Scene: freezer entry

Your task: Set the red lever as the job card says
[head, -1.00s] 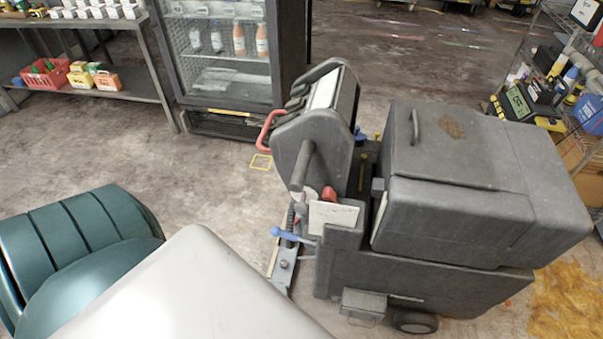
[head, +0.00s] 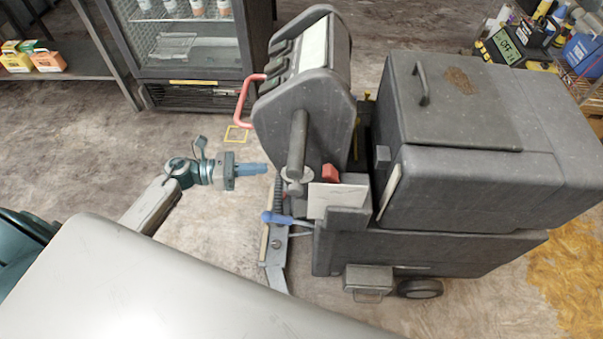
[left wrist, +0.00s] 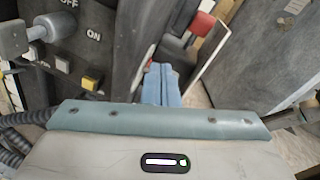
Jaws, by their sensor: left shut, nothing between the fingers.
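A dark grey wheeled machine (head: 455,195) stands right of centre. A bent red bar (head: 243,103) sticks out from the left of its upright console (head: 303,110), and a small red piece (head: 331,173) shows low on it; I cannot tell which is the red lever. A blank-looking pale card (head: 338,200) sits below; no writing is legible. My left gripper (head: 262,169) is shut and empty, just left of the console. Its blue fingers (left wrist: 161,85) point at the machine in the left wrist view, right of a grey knob (left wrist: 40,30) by OFF and ON labels. My right gripper is out of view.
A blue-handled lever (head: 275,218) sticks out low at the machine's left. A glass-door cabinet (head: 190,50) stands behind, and a shelf rack (head: 560,50) is at the far right.

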